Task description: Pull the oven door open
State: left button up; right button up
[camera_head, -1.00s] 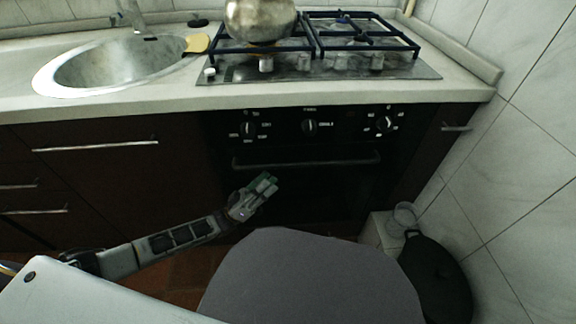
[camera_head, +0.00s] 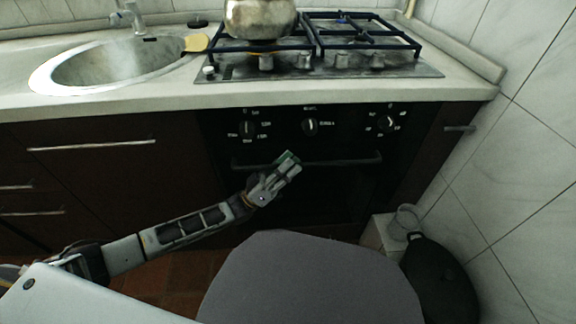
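The black built-in oven sits under the hob, and its dark door (camera_head: 335,190) looks closed. A long horizontal bar handle (camera_head: 345,162) runs across the top of the door. My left gripper (camera_head: 290,164) reaches in from the lower left, with its fingertips at the handle's height, left of its middle. The fingertips overlap the handle in the picture. I cannot tell whether they touch it or whether the fingers are open or shut. My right gripper is not in view.
Oven knobs (camera_head: 310,126) sit above the handle. A metal pot (camera_head: 258,18) stands on the gas hob (camera_head: 375,68). A sink (camera_head: 110,65) is at left.

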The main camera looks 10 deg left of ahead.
pick_arm(q)
grip_shut()
jog(key=shift+s, duration=0.15)
jog(key=s+d+f+m+g+h, duration=0.1)
jog(key=s+d+f+m+g, duration=0.1)
jog(key=s, duration=0.5)
jog(key=s+d+f+m+g+p, duration=0.1)
jog(key=s+d+f+m+g, duration=0.1)
jog(key=s+f, duration=0.2)
jog(key=s+d+f+m+g+h, duration=0.1)
jog(key=s+d+f+m+g, duration=0.1)
jog(key=s, duration=0.8)
jog(key=shift+s+d+f+m+h+p, duration=0.3)
jog(key=shift+d+f+m+p, duration=0.15)
jog(key=shift+f, duration=0.65)
